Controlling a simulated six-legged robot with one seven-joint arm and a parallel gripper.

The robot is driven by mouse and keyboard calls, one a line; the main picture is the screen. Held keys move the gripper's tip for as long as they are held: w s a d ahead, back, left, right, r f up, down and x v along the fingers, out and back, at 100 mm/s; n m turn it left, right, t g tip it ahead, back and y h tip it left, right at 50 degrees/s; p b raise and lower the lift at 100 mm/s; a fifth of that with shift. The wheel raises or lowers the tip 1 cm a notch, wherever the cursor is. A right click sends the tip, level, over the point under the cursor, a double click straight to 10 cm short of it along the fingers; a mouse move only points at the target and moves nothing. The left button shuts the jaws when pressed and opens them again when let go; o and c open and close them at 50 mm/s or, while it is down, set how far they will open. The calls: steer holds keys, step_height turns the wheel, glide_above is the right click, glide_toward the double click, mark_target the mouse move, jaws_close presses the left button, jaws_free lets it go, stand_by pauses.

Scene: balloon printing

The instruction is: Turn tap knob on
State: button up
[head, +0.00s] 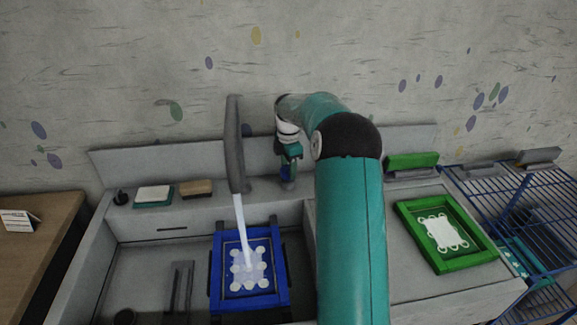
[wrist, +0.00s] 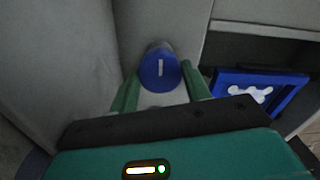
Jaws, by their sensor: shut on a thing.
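The blue tap knob (wrist: 158,70) with a white line mark is between my two green fingers in the wrist view. My gripper (wrist: 161,91) is shut on it, one finger at each side. The white line stands about upright in that view. In the head view my gripper (head: 290,165) reaches down at the back ledge, right of the grey tap (head: 235,145). A pale stream of water (head: 242,222) runs from the tap onto a blue-framed screen (head: 217,268) in the sink. The knob is mostly hidden by my gripper in the head view.
A green-framed screen (head: 412,228) lies on the counter at right, before a green block (head: 412,161). A blue wire rack (head: 540,190) stands at far right. A sponge (head: 196,188) and a white-topped block (head: 153,194) lie on the left ledge. My arm covers the middle.

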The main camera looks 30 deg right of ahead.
stand_by(0.3)
steer(key=o, duration=1)
steer(key=shift+c, duration=0.2)
steer(key=shift+r, duration=0.1)
step_height(320, 180, up, 14)
steer(key=shift+f, duration=0.2)
